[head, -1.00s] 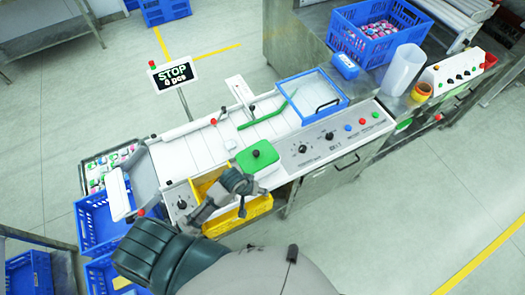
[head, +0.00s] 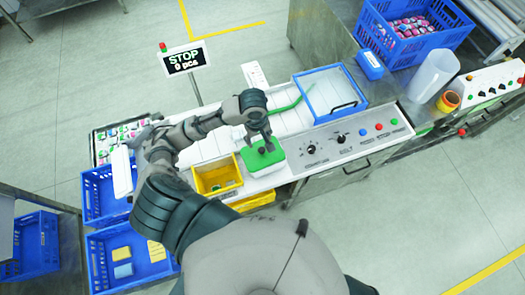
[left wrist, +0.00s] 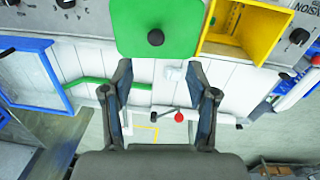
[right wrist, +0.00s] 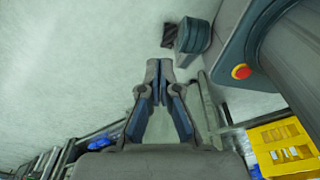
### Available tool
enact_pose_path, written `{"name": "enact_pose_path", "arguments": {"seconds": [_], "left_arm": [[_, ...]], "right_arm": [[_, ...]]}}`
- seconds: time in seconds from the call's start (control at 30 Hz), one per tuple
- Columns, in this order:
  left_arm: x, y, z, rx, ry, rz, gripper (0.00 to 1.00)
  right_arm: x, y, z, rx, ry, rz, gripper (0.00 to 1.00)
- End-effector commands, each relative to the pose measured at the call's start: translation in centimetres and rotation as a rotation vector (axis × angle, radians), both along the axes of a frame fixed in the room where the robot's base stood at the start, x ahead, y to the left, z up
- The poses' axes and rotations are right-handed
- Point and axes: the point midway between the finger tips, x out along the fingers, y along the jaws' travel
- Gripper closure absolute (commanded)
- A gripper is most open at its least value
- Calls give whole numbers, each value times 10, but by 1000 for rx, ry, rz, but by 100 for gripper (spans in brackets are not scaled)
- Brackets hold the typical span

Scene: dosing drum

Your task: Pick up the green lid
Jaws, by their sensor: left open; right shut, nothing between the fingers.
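The green lid (head: 262,155) lies on a white box in the machine's front, with a dark round knob in its middle. In the left wrist view the lid (left wrist: 180,25) is at the top, its black knob (left wrist: 155,37) in clear sight. My left gripper (head: 260,137) is open and empty, over the lid's far edge in the head view. In the left wrist view its fingers (left wrist: 160,85) point toward the lid, with the knob ahead of the gap between them. My right gripper (right wrist: 158,80) shows in the right wrist view, shut and empty, away from the lid over the floor.
A yellow bin (head: 217,178) stands directly left of the lid. A blue-framed clear cover (head: 333,95) and a green curved strip (head: 287,108) are behind it. The control panel (head: 350,140) is to the right. A STOP sign (head: 184,60) stands at the back left.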

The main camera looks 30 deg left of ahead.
Motion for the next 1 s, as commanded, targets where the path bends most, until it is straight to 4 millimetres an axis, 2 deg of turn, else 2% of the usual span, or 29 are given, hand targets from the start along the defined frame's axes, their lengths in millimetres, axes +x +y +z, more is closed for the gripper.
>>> {"name": "enact_pose_path", "arguments": {"seconds": [0.03, 0.1, 0.23, 0.37, 0.53, 0.8, 1.0], "left_arm": [[2, -1, -14, 1, 5, 3, 41], [4, -1, -31, 2, 5, 2, 41], [6, -3, -55, 1, 3, 0, 41], [7, -5, -67, 1, 1, -1, 41], [8, -3, -81, 1, 0, 0, 41], [13, -1, -119, -1, 0, -1, 41], [13, -1, -122, -1, -2, -1, 41]], "right_arm": [[-7, 1, -2, 1, 10, 0, 100], [-14, 4, -3, 4, 20, -2, 100], [-14, 12, -4, 13, 20, -4, 100], [-2, 19, -3, 21, 4, -4, 100], [9, 16, -1, 20, -13, -3, 100], [1, 7, 3, 8, -1, 0, 100], [-2, 6, 3, 6, 3, 0, 100]]}}
